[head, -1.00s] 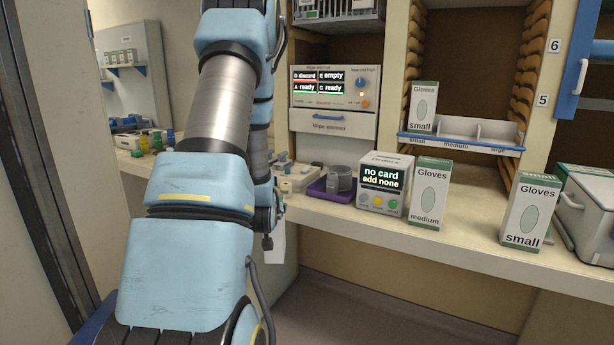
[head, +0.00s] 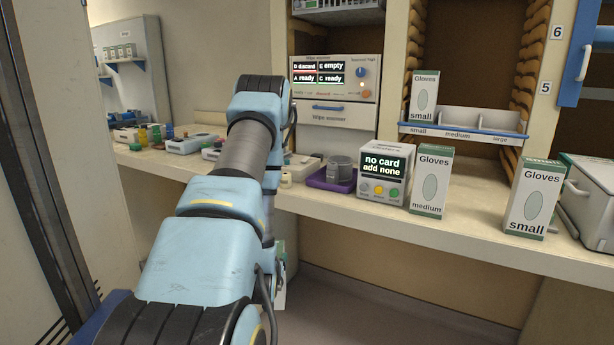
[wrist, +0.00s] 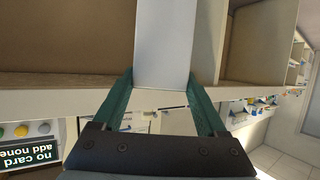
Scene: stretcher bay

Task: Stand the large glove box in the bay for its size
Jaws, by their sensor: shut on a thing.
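My gripper (wrist: 162,100) is shut on a white box (wrist: 163,45), held between two teal fingers in the wrist view. A white and green sliver of this box (head: 281,292) shows beside my arm, below the counter edge, in the head view; my arm hides the rest and its size label cannot be read. The divided glove rack (head: 462,146) sits on the shelf, with bays marked small, medium and large. A small glove box (head: 424,97) stands upright in the small bay. The medium and large bays look empty.
On the counter (head: 470,213) stand a medium glove box (head: 431,180), another small glove box (head: 532,200), a display unit (head: 383,175) reading "no card, add none", and a purple tray (head: 331,180). A grey bin (head: 590,200) is at right. A wipe warmer (head: 333,90) is behind.

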